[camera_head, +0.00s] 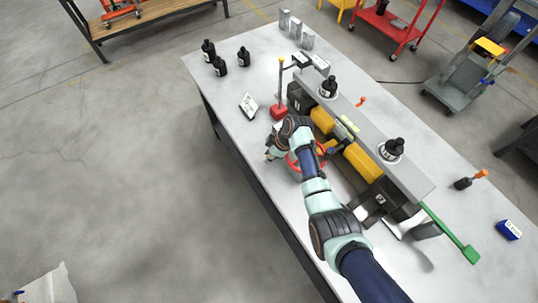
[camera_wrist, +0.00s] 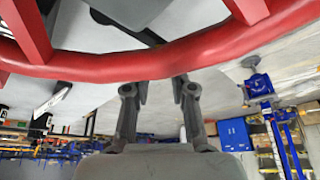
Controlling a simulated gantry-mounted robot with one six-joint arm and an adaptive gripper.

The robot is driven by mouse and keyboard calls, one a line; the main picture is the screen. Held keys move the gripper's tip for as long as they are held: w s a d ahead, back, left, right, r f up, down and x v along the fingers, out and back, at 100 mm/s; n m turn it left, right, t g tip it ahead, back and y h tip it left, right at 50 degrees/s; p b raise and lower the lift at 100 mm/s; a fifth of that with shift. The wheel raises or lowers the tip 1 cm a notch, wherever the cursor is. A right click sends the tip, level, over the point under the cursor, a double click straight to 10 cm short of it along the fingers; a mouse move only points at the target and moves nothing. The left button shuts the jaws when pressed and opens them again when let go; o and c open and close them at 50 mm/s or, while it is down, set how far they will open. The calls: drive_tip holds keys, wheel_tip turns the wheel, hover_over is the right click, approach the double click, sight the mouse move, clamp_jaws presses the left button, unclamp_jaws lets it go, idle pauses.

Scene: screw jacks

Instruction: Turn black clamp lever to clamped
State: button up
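My gripper (camera_head: 273,154) is low over the table's near side, beside the red handwheel (camera_head: 293,161) of the yellow screw jack unit (camera_head: 362,161). In the wrist view its two fingers (camera_wrist: 159,88) stand apart with nothing seen between them. The handwheel's red rim (camera_wrist: 150,66) crosses just past the fingertips; I cannot tell whether they touch it. A dark bar-like part (camera_wrist: 118,28) shows behind the rim, but I cannot tell whether it is the black clamp lever. I cannot pick out the lever surely in the head view, where my arm covers part of the unit.
Black bottles (camera_head: 219,65) and a small white sign (camera_head: 248,105) stand on the grey table (camera_head: 240,40) at the left. A red base with a yellow-topped rod (camera_head: 279,110) is just beyond my gripper. A green-handled lever (camera_head: 452,236) sticks out at the right end.

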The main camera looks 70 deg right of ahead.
clamp_jaws()
